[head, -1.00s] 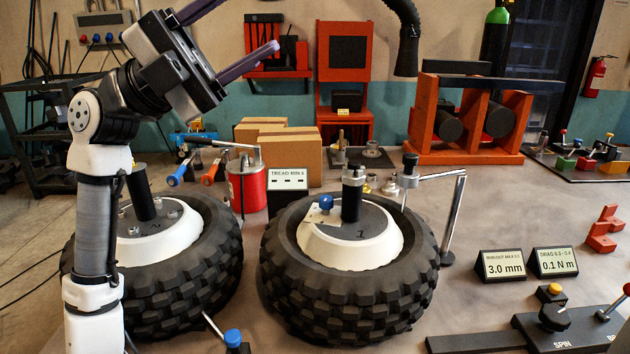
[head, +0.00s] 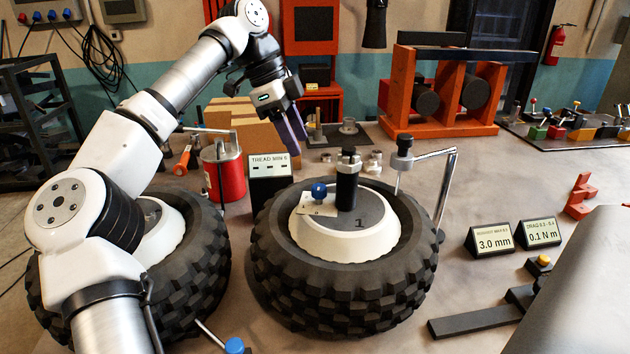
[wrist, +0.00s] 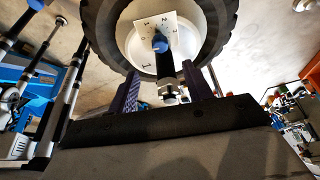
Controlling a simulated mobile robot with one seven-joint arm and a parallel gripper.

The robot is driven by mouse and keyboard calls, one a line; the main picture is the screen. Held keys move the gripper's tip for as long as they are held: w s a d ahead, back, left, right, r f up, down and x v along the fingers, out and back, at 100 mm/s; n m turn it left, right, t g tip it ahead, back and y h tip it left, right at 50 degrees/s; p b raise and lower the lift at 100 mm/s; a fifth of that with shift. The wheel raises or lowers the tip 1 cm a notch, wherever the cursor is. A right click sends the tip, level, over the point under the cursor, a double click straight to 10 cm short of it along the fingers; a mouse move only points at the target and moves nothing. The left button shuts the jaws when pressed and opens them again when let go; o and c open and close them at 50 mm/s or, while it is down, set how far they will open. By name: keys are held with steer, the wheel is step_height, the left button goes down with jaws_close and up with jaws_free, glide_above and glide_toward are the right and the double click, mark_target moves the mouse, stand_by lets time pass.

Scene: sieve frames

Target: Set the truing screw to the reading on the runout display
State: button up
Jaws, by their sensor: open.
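The blue truing screw (head: 319,190) stands on a pale plate on the white hub (head: 340,235) of the front wheel marked 1 (head: 340,290). In the wrist view the blue screw (wrist: 160,43) sits on its numbered plate (wrist: 157,30); its exact setting is too small to tell. The runout display (head: 493,240) reads 3.0 mm. My gripper (head: 291,135) is open and empty, with purple fingers pointing down behind the wheel, apart from the screw. In the wrist view my gripper (wrist: 172,75) has its fingers on either side of the dark spindle in the picture.
A dark spindle (head: 347,180) rises beside the screw. A chrome gauge stand (head: 446,185) is at the wheel's right. The tread sign (head: 269,170) and a red can (head: 223,175) stand left of it. The drag display (head: 538,233) reads 0.1 N m. A grey shape hides the lower right.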

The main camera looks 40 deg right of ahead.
mark_target(319, 187)
steer(key=x, duration=1)
steer(key=shift+s+d+f, duration=0.1)
steer(key=shift+d+f, duration=0.05)
steer(key=shift+f, duration=0.05)
steer(key=c, duration=1)
steer(key=shift+o, duration=0.2)
steer(key=shift+r+m+p, duration=0.15)
steer(key=shift+m+p, duration=0.15)
steer(key=shift+p, duration=0.3)
